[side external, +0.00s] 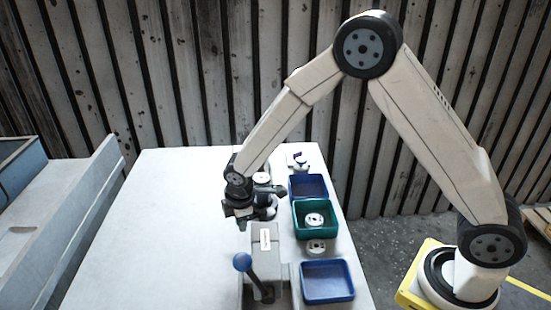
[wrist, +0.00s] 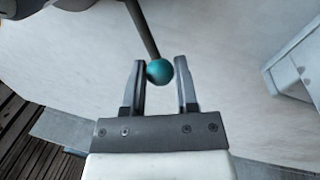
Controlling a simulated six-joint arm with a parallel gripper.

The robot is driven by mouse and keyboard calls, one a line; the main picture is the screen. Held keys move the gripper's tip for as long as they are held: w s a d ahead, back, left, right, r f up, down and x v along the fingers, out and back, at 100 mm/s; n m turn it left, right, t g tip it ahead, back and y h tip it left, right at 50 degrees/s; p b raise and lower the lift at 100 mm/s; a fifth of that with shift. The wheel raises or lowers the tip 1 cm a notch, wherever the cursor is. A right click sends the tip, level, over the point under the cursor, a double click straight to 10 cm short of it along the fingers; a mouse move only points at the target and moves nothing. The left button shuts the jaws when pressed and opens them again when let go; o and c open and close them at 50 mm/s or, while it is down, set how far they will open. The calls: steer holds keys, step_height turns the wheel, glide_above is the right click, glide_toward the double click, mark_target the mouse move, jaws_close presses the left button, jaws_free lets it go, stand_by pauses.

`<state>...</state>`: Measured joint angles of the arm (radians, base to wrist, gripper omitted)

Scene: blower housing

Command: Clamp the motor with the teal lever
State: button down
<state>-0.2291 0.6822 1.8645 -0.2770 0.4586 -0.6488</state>
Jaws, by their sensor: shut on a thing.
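The teal lever shows in the wrist view as a teal ball knob (wrist: 159,71) on a thin dark rod. The knob sits closer to the left finger. In the side view my gripper (side external: 240,218) is low over the table, behind the grey block, and the teal knob cannot be made out there. A white round part (side external: 262,178) shows just behind my gripper. Whether it is the motor, and how it is seated, I cannot tell.
A blue-knobbed lever (side external: 242,262) stands tilted at the front by a grey block (side external: 266,240). To the right are a green bin (side external: 333,232) holding a white round part (side external: 314,219), and blue bins (side external: 327,298) (side external: 308,178). The table's left side (side external: 150,230) is clear.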

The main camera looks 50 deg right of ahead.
steer(key=s+n, duration=0.2)
steer(key=n, duration=0.1)
steer(key=s+n+y, duration=0.1)
steer(key=n, duration=0.1)
steer(key=shift+s+d, duration=0.1)
steer(key=shift+d, duration=0.15)
steer(key=shift+s+d+n+y, duration=0.15)
steer(key=shift+s+d+n, duration=0.2)
steer(key=shift+n, duration=0.45)
steer(key=shift+s+d+n+y, duration=0.1)
steer(key=shift+s+n, duration=0.35)
steer(key=shift+n, duration=0.35)
steer(key=shift+s+d+n+y, duration=0.15)
steer(key=shift+s+d+n, duration=0.2)
steer(key=shift+n, duration=0.45)
steer(key=shift+s, duration=0.1)
steer(key=shift+c, duration=1.9)
jaws_free()
steer(key=shift+a, duration=0.1)
steer(key=shift+r, duration=0.15)
step_height(320, 180, up, 7)
steer(key=s, duration=0.1)
steer(key=shift+s+d+r, duration=0.15)
steer(key=shift+s+d, duration=0.05)
steer(key=shift+d, duration=0.15)
